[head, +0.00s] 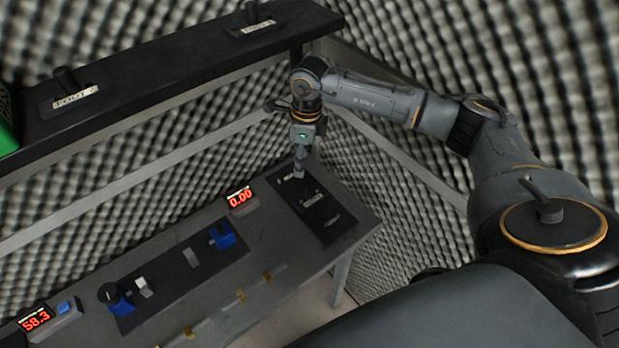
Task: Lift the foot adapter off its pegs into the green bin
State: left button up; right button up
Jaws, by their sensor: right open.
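My right gripper (299,170) points down over the far end of a dark board (331,233) on the right part of the workbench. It is open. The board carries small pale labels and dark low parts close to the gripper. I cannot tell which of these is the foot adapter, and its pegs are not distinct. The fingertips are too small to show whether they touch anything. The green bin (5,125) is cut off by the left edge, on the dark shelf; only a strip of its side shows. My left gripper is not in view.
The shelf (170,75) holds two labelled dark pieces with handles. On the workbench (265,255) are a long dark plate (178,275) with blue clamps, a display reading 0.00 (240,200) and another reading 58.3 (37,319). Foam walls (400,210) stand close behind and right.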

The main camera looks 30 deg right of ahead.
jog(key=d+h, duration=0.1)
jog(key=d, duration=0.2)
jog(key=b, duration=0.5)
send_over(309, 189)
jog(key=f, duration=0.7)
jog(key=shift+s+d, duration=0.2)
jog(key=f+b, duration=0.1)
jog(key=f, duration=0.2)
jog(key=f+b, duration=0.2)
jog(key=f, duration=0.1)
jog(key=shift+w+a, duration=0.1)
jog(key=shift+w, duration=0.1)
jog(key=shift+c, duration=0.4)
grip_shut()
